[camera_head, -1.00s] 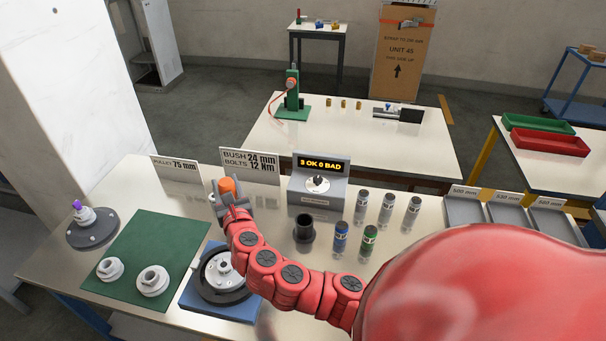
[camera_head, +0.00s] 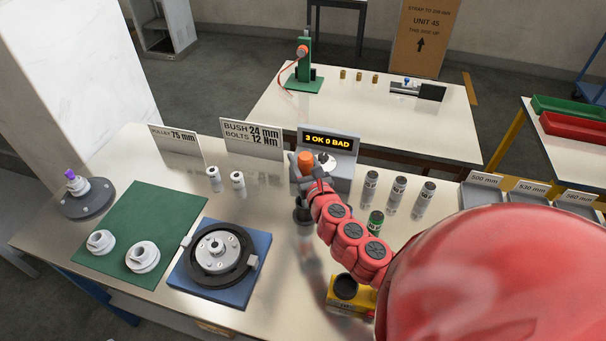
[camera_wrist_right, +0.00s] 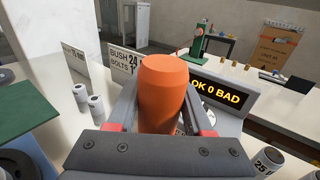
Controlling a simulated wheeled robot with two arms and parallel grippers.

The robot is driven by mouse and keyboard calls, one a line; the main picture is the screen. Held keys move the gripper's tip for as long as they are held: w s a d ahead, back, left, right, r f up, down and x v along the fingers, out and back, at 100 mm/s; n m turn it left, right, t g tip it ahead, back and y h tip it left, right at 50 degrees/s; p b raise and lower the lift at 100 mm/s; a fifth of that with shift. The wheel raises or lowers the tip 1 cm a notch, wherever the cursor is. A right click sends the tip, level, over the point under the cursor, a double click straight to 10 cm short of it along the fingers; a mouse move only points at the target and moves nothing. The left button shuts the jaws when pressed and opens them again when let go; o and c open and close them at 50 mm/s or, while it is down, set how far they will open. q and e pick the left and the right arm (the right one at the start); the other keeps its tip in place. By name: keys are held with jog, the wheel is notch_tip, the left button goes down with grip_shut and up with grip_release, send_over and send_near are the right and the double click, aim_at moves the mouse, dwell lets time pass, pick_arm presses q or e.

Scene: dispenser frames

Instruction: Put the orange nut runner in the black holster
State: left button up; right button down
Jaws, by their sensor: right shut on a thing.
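The orange nut runner (camera_head: 306,160) is held upright in my right gripper (camera_head: 311,174), in front of the display box. In the right wrist view its orange body (camera_wrist_right: 163,92) stands between the two fingers of the gripper (camera_wrist_right: 163,118), which are shut on it. The black holster (camera_head: 302,215) stands on the table just below the gripper, partly hidden by my right arm. The nut runner's lower end is hidden, so I cannot tell whether it is above the holster or inside it. My left gripper is not in view.
The display box (camera_head: 326,143) reads "3 OK 0 BAD", close behind the gripper. Several labelled cans (camera_head: 397,192) stand to the right. A yellow block (camera_head: 338,297) is near the front edge. A wheel on a blue plate (camera_head: 213,292) and a green mat (camera_head: 130,213) lie left.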

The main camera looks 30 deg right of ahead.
notch_tip(320, 180, down, 4)
dwell(0.4)
jog(key=shift+f+b, duration=0.15)
jog(key=shift+b, duration=0.15)
jog(key=c, duration=0.8)
grip_release()
jog(key=shift+f, duration=0.1)
jog(key=o, duration=0.5)
